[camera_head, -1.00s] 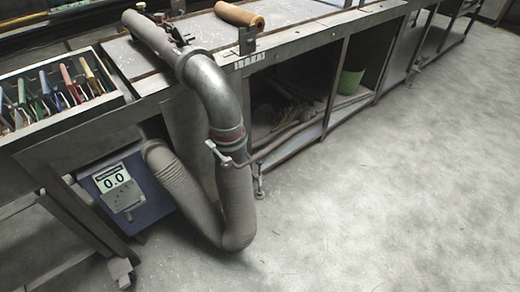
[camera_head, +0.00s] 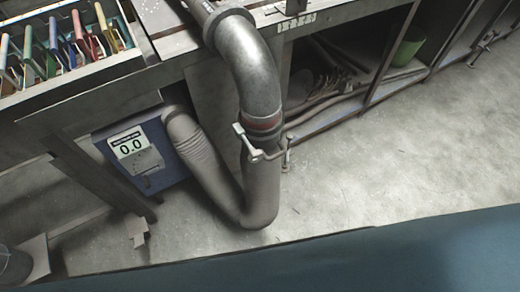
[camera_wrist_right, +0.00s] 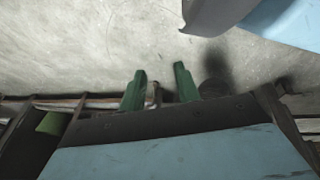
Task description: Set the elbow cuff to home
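The elbow cuff (camera_head: 262,124) is a worn reddish band with metal collars at the lower end of the grey metal elbow pipe (camera_head: 249,70). A pale lever handle (camera_head: 246,139) sticks out at the cuff's lower left side. A grey flexible hose (camera_head: 262,190) hangs below the cuff and bends up to a blue box (camera_head: 150,160) whose display reads 0.0. My right gripper (camera_wrist_right: 160,72) shows two green fingers spread apart with nothing visible between them. The cuff cannot be made out in the right wrist view. My left gripper is in neither view.
A tray of coloured-handled tools (camera_head: 62,50) sits on the bench at upper left. A green bucket (camera_head: 408,50) stands on a shelf under the bench. Open concrete floor (camera_head: 370,150) lies right of the hose. A blue-teal surface, seemingly my arm, crosses the bottom.

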